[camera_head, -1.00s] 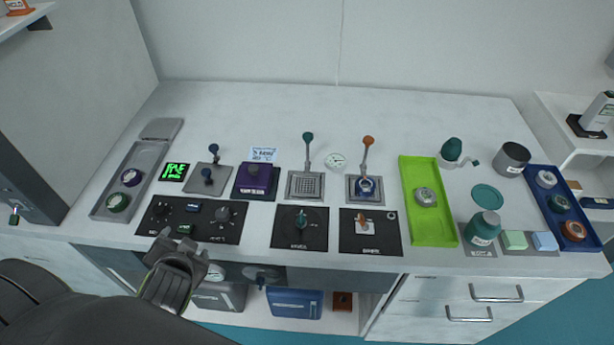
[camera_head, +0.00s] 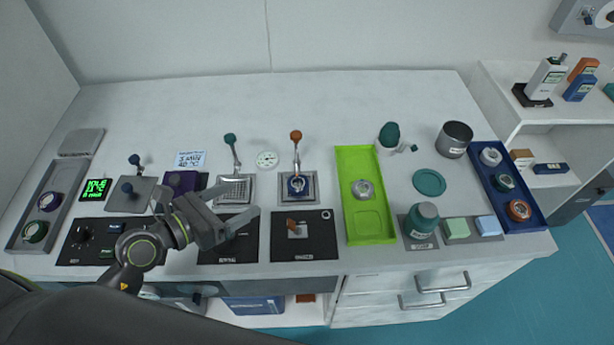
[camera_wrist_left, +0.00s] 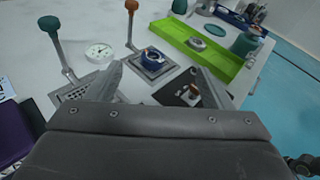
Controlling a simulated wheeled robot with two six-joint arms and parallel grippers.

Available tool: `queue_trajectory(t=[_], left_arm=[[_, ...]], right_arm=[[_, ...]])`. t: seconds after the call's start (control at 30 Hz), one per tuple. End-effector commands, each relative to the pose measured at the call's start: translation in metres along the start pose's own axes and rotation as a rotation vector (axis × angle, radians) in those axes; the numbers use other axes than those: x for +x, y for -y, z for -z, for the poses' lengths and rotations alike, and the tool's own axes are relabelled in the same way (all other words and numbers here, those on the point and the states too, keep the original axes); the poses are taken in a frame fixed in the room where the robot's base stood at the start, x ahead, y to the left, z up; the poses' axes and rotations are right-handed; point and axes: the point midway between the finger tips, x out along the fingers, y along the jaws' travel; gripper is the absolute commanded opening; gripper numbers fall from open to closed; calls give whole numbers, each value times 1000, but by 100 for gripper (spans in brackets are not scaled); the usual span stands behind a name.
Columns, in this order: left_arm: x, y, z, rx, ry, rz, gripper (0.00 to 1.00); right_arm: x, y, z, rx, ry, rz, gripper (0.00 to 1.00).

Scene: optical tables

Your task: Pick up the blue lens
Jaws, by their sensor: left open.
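The blue lens (camera_head: 297,185) is a small dark blue ring-shaped piece on a grey square plate (camera_head: 310,196) below an orange-knobbed lever (camera_head: 296,148). In the left wrist view the blue lens (camera_wrist_left: 153,57) shows beyond and between the fingertips. My left gripper (camera_head: 241,199) is open and empty, over the counter to the left of the lens and apart from it. Its two fingers point toward the lens side. In the left wrist view the gripper (camera_wrist_left: 161,68) has its fingers spread wide. My right gripper is not in view.
A teal-knobbed lever (camera_head: 231,150) stands left of the lens, near my left gripper. A black panel with an orange switch (camera_head: 318,246) lies in front. A green tray (camera_head: 368,228) with a grey disc lies right.

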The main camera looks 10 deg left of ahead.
Motion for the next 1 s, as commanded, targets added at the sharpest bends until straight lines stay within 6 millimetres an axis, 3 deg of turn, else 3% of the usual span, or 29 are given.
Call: queue_trajectory(t=[0.1,0.27,0.8,1.0], left_arm=[[0,-2,20,90,-104,12,75],[7,-4,28,126,-146,15,75],[99,-2,39,120,-143,18,75],[118,-4,44,123,-144,16,75]], right_arm=[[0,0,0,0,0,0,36],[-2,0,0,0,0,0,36],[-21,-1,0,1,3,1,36],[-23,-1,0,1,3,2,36]])
